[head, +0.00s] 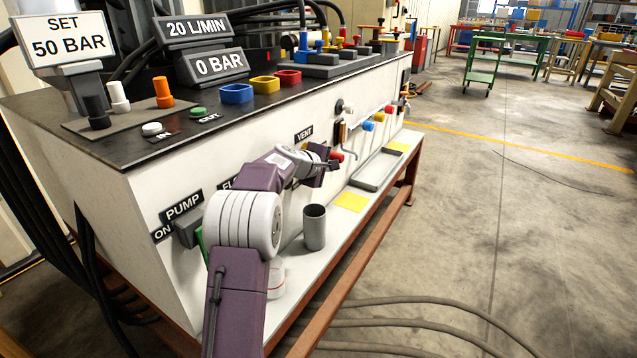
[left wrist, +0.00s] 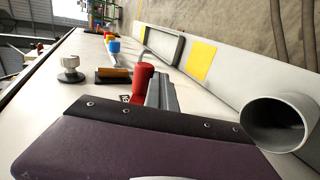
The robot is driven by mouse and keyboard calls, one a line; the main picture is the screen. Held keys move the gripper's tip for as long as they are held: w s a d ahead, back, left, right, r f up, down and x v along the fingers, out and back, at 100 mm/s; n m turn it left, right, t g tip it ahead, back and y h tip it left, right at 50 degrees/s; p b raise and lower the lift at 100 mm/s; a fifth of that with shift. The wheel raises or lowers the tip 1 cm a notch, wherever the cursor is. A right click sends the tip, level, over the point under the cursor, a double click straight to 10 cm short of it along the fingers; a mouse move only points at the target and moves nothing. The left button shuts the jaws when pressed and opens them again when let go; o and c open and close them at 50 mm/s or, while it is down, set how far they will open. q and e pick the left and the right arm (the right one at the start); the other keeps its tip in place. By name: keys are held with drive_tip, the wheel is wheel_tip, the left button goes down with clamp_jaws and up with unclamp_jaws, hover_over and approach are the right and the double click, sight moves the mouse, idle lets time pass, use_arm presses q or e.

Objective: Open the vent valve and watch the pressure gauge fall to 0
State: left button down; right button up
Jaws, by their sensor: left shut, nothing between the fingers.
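The VENT label (head: 304,133) is on the front panel of the white bench. A red valve handle (head: 338,157) sticks out just below and right of it. The handle also shows in the left wrist view (left wrist: 143,82), close beside the grey fingers of my left gripper (left wrist: 164,96). My left gripper (head: 325,161) is shut and empty at the handle; I cannot tell whether it touches it. The display (head: 216,66) reads 0 BAR, below a display (head: 197,29) reading 20 L/MIN. Part of the vent valve is hidden behind my gripper. My right gripper is not in view.
A sign (head: 67,38) reads SET 50 BAR. A PUMP label (head: 182,206) marks the panel at left. A grey cup (head: 315,227), a yellow sheet (head: 351,201) and a grey tray (head: 378,170) are on the ledge. Hoses (head: 400,303) lie on the floor.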

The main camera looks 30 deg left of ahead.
use_arm(q)
drive_tip(key=shift+r, duration=0.1)
idle(0.3)
drive_tip(key=d+r+p, duration=0.9)
drive_tip(key=d+r, duration=0.1)
drive_tip(key=d, duration=0.1)
drive_tip(key=shift+s+d+r+p, duration=0.35)
drive_tip(key=shift+s+r, duration=0.05)
drive_tip(key=shift+s, duration=0.05)
